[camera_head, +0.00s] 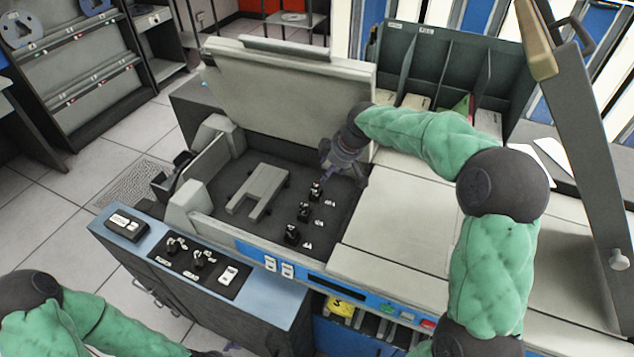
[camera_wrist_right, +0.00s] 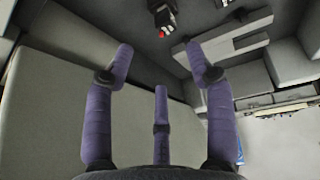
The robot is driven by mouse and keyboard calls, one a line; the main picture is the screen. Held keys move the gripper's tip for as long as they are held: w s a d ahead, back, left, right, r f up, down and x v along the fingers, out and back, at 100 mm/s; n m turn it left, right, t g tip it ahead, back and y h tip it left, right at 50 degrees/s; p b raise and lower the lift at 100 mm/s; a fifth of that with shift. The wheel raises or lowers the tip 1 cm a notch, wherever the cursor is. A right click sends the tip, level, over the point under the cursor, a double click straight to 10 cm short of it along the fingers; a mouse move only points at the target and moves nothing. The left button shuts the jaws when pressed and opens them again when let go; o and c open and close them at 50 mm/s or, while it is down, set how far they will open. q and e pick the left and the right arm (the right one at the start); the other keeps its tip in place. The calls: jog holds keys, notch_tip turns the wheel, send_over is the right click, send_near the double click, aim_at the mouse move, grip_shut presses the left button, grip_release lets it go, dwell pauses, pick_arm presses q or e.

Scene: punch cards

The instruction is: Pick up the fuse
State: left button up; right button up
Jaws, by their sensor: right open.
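Several small black fuse-like parts stand in a row on the dark floor of the open machine in the head view: a far one (camera_head: 316,191), a middle one (camera_head: 304,211) and a near one (camera_head: 292,235). I cannot tell which is the fuse. My right gripper (camera_head: 338,178) is above the row, close to the far part. In the right wrist view its purple fingers (camera_wrist_right: 160,62) are spread and empty. One black part with a red spot (camera_wrist_right: 164,19) shows beyond the fingertips, apart from them. My left forearm is at the bottom left; its gripper is out of frame.
The machine's raised lid (camera_head: 290,85) stands behind the bay. A grey bracket (camera_head: 258,190) lies left of the row. A switch panel (camera_head: 200,262) is at the front left. A flat grey top (camera_head: 400,225) lies right of the bay, with a divided rack (camera_head: 450,65) behind.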

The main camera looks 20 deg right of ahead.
jog(key=b, duration=0.2)
send_over(316, 185)
jog(key=s+d, duration=0.2)
jog(key=s, duration=0.1)
jog(key=f, duration=0.5)
jog(key=shift+w+a, duration=0.15)
jog(key=shift+w, duration=0.05)
jog(key=b+x, duration=0.1)
jog(key=x, duration=0.1)
jog(key=b+x, duration=0.1)
jog(key=x, duration=0.1)
jog(key=shift+a, duration=0.45)
jog(key=shift+w+f, duration=0.3)
jog(key=shift+f, duration=0.15)
jog(key=shift+r, duration=0.1)
jog(key=c, duration=0.9)
jog(key=o, duration=0.9)
